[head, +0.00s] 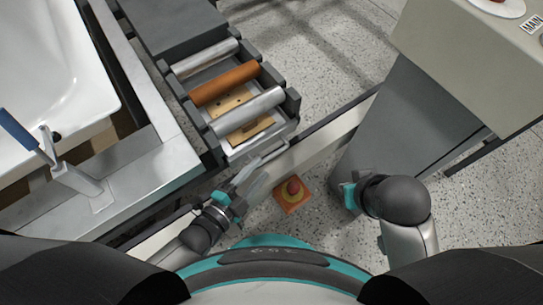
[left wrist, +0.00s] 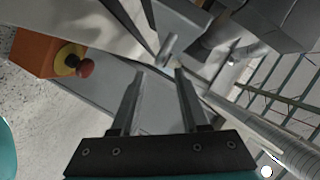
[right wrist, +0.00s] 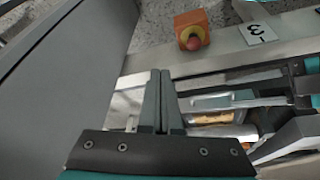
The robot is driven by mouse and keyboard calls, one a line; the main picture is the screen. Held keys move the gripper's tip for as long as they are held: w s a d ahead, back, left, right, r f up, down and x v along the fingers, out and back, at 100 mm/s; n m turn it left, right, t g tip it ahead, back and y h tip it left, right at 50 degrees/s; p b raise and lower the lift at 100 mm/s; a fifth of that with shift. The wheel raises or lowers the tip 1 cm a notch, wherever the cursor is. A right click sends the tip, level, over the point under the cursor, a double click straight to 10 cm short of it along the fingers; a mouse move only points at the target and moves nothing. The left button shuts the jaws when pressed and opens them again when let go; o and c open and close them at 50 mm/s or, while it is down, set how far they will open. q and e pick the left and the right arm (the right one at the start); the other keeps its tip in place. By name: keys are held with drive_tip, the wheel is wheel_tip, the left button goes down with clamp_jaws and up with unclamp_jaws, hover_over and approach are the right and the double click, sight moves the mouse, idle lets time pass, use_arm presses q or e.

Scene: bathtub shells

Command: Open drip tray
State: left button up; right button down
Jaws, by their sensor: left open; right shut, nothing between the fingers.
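The drip tray (head: 262,143) is a pale metal tray under the conveyor rollers; a tan, holed piece (head: 232,101) lies in it. The tray and this piece (right wrist: 212,118) also show in the right wrist view. My left gripper (head: 268,158) is open, close to the tray's front edge. In the left wrist view a short metal bar (left wrist: 168,48) lies just beyond its open fingertips (left wrist: 160,72); I cannot tell whether it is the tray's handle. My right gripper (head: 348,192) is shut and empty, apart from the tray; its fingers (right wrist: 160,75) are together in the right wrist view.
A rail (head: 335,125) with an orange emergency-stop box (head: 291,193) runs before the tray. A grey cabinet (head: 410,120) stands right, near my right arm. A white bathtub shell (head: 50,60) is at left. Speckled floor (head: 310,50) is open behind.

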sight(272, 156)
use_arm(q)
drive_tip(key=b+x, duration=0.1)
drive_tip(key=x, duration=0.3)
drive_tip(key=shift+w+d+f+b, duration=0.15)
drive_tip(key=shift+w+b, duration=0.05)
drive_tip(key=shift+b, duration=0.2)
drive_tip(key=shift+b+x, duration=0.4)
drive_tip(key=shift+x, duration=0.6)
use_arm(e)
drive_tip(key=shift+w+a+r+n+t+y, duration=0.2)
drive_tip(key=shift+w+a+t+y, duration=0.3)
drive_tip(key=shift+w+a+t, duration=0.5)
drive_tip(key=shift+w+a+r+n+t+y, duration=0.1)
drive_tip(key=shift+w+a+r+t+y, duration=0.3)
drive_tip(key=shift+w+a+t, duration=0.6)
drive_tip(key=shift+a+f, duration=0.15)
use_arm(q)
drive_tip(key=shift+c, duration=0.2)
clamp_jaws()
